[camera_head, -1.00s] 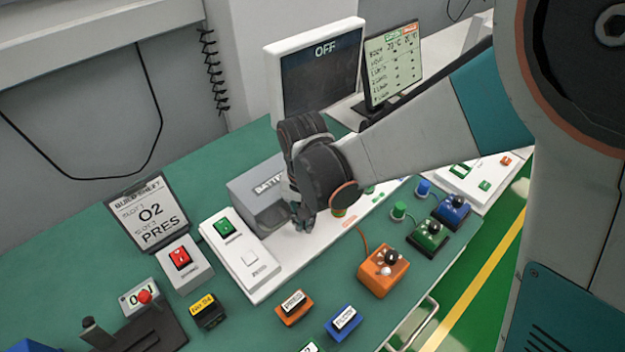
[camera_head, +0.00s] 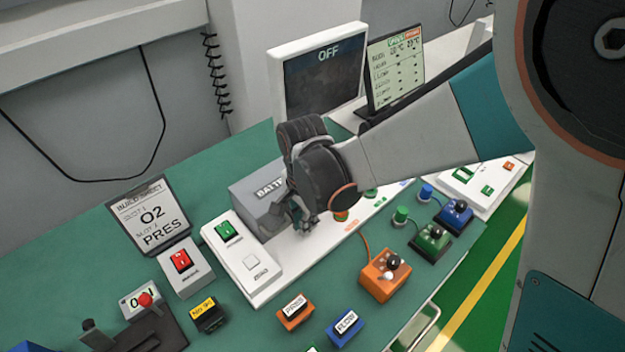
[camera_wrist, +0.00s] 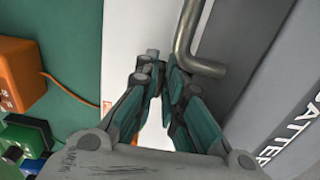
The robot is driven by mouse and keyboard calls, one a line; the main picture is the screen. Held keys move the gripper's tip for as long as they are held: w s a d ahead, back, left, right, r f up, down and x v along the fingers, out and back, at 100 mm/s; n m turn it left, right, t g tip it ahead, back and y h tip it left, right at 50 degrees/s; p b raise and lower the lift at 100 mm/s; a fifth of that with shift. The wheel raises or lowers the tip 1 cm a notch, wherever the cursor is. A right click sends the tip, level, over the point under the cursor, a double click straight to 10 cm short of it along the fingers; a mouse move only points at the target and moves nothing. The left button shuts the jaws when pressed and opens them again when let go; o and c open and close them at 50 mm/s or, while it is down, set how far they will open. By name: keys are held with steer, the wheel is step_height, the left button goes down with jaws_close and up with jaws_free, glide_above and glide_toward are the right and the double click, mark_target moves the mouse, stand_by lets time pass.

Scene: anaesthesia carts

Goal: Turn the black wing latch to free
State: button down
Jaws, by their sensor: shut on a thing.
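My gripper (camera_head: 306,224) points down at the front of the grey battery box (camera_head: 253,193), over the white panel (camera_head: 270,279). In the wrist view my gripper's fingertips (camera_wrist: 163,80) are close together, beside a bent metal rod (camera_wrist: 187,40) along the box. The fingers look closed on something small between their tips. The black wing latch is not clearly visible in either view; the fingers cover the spot, and I take it to be the held piece. Its angle cannot be told.
A green switch (camera_head: 228,231) is left of the gripper. An orange box with knobs (camera_head: 384,275), a green one (camera_head: 431,242) and a blue one (camera_head: 455,215) are to the right. A screen reading OFF (camera_head: 322,75) stands behind. Orange and blue labelled blocks lie in front.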

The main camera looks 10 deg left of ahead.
stand_by(0.4)
steer(key=c, duration=1.7)
jaws_free()
